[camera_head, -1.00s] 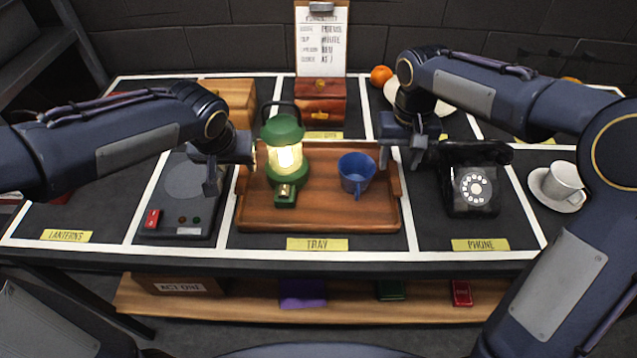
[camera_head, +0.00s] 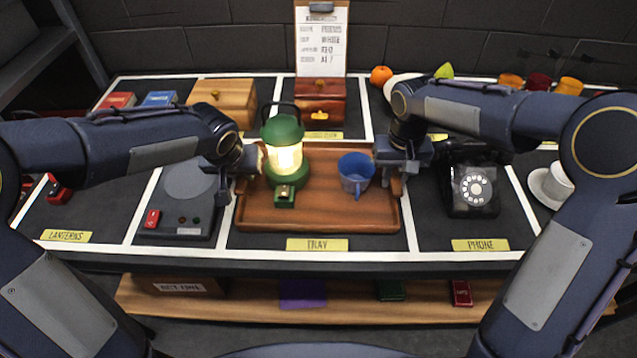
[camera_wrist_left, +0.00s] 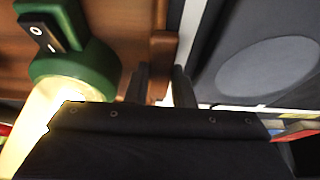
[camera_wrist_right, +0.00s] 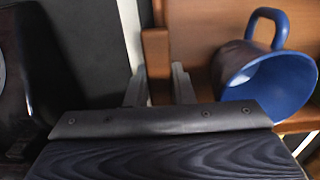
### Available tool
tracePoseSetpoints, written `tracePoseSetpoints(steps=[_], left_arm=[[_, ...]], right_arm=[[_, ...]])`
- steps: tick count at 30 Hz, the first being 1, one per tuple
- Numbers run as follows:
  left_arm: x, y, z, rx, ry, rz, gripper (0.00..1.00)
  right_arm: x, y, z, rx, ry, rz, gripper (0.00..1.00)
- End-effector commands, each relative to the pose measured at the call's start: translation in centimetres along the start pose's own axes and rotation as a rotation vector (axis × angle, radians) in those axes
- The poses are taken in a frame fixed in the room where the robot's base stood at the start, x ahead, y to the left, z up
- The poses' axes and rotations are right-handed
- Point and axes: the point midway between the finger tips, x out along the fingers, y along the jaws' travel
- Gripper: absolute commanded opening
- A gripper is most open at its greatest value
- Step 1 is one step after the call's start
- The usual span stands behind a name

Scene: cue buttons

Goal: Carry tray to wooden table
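The brown wooden tray (camera_head: 320,215) lies flat in the section labelled TRAY on the dark table. A lit green lantern (camera_head: 284,150) and a blue cup (camera_head: 355,173) stand on it. My left gripper (camera_head: 240,172) is at the tray's left end; in the left wrist view its open fingers (camera_wrist_left: 160,88) stand on either side of the tray's end handle. My right gripper (camera_head: 396,168) is at the right end; in the right wrist view its open fingers (camera_wrist_right: 159,88) stand around that handle.
A black phone (camera_head: 472,180) stands close right of the tray, and a grey button panel (camera_head: 182,205) close left. A red-brown box (camera_head: 320,102) and clipboard (camera_head: 321,45) are behind. A white cup and saucer (camera_head: 548,188) sit at right. A wooden shelf (camera_head: 345,310) runs below.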

Motion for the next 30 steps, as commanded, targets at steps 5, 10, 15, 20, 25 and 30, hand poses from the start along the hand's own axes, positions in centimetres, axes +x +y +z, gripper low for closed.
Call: tracePoseSetpoints(steps=[5,10,15,20,25,30], left_arm=[[0.0,0.0,0.0,0.000,0.000,0.000,0.00],[0.0,0.0,0.0,0.000,0.000,0.000,0.00],[-0.2,0.0,-0.2,0.000,0.004,0.001,0.00],[-0.8,0.0,-0.4,0.000,0.004,0.001,0.00],[-2.1,0.0,-1.0,0.000,0.004,0.001,0.00],[-3.8,0.0,-1.6,0.000,0.004,0.001,0.00]], right_arm=[[0.0,0.0,0.0,0.000,0.000,0.000,0.00],[0.0,0.0,0.0,0.000,0.000,0.000,0.00],[-0.2,0.0,-0.1,0.000,0.003,-0.001,0.00],[-0.8,0.0,-0.1,0.000,0.003,-0.001,0.00],[-2.3,0.0,-0.1,0.000,0.003,-0.001,0.00],[-4.1,0.0,-0.1,0.000,0.003,-0.001,0.00]])
